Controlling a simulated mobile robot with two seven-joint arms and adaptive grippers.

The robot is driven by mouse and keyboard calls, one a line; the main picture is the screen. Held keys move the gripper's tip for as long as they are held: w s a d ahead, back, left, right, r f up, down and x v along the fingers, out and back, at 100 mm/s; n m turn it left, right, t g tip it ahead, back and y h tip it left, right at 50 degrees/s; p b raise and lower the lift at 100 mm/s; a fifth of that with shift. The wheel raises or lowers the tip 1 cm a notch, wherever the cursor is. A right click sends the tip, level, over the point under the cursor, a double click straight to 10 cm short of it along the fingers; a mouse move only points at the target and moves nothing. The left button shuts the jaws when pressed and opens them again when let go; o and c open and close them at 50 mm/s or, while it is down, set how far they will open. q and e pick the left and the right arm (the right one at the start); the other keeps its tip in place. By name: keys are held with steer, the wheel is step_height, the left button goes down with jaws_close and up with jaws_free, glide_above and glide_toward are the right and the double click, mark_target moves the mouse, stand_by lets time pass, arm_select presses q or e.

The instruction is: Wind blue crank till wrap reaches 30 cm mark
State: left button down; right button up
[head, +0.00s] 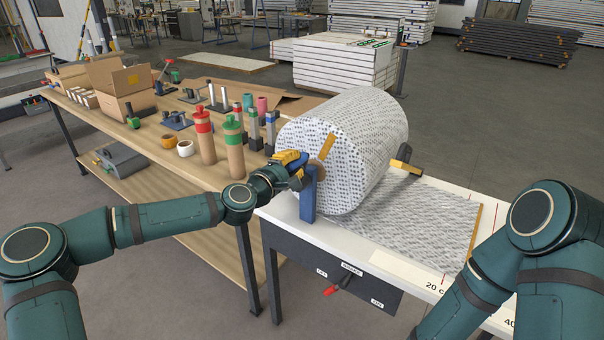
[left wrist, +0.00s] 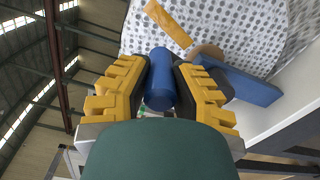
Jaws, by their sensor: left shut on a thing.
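My left gripper (head: 296,168) is shut on the blue crank handle at the near end of the wrap roll. In the left wrist view the blue handle (left wrist: 160,80) is between the two yellow-and-black fingers (left wrist: 160,92). The large patterned wrap roll (head: 345,140) lies on the white bench, with a blue upright (head: 308,200) at its near end. The wrap sheet (head: 420,220) runs flat to the right and ends in an orange edge (head: 475,232), close to the "20 c" label (head: 434,285). My right arm partly hides the scale beyond; my right gripper is out of view.
A wooden table (head: 190,165) at left carries a cardboard box (head: 122,85), red and green bottles and several tools. A black-and-yellow piece (head: 402,158) sits at the roll's right.

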arm_select(q)
steer(key=shift+w+a+r+n+b, duration=0.2)
steer(key=shift+w+a+n, duration=0.15)
steer(key=shift+a+n, duration=0.3)
steer(key=shift+w+a+r+n+b, duration=0.2)
steer(key=shift+w+a+n, duration=0.25)
steer(key=shift+n, duration=0.3)
steer(key=shift+a, duration=0.1)
steer(key=c, duration=0.7)
jaws_free()
steer(key=shift+c, duration=0.2)
steer(key=shift+f, duration=0.15)
steer(key=shift+s, duration=0.1)
steer(key=v, duration=1.2)
